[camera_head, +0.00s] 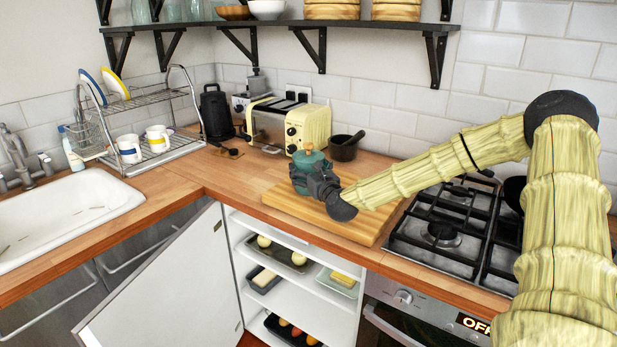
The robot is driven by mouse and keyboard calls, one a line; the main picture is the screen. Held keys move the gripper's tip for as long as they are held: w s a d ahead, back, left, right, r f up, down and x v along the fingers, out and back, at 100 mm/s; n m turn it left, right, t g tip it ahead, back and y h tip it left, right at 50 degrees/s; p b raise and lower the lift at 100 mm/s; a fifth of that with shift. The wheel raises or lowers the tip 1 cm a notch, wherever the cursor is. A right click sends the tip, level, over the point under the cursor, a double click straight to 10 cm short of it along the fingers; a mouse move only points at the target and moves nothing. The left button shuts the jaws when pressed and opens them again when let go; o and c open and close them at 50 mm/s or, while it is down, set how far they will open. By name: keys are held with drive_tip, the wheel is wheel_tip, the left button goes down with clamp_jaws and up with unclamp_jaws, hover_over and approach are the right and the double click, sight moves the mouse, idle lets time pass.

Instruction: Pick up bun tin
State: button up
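Nothing in view is plainly a bun tin, and I cannot tell which item it is. A dark tray with pale round items (281,262) sits on the top shelf of the open cabinet. Another dark tray (275,326) with several round items is low in the cabinet, partly cut off by the frame's bottom edge. My gripper (309,181) is over the wooden board on the counter, at a teal lidded pot (309,160). It overlaps the pot in the picture; I cannot tell whether they touch. Its finger opening is too small and dark to read.
The cabinet door (165,285) stands open to the left. A gas hob (445,235) is right of the board (352,225). A toaster (290,125) and dark bowl (343,150) stand behind.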

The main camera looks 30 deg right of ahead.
drive_tip(key=c, duration=1.1)
drive_tip(key=shift+r, duration=0.1)
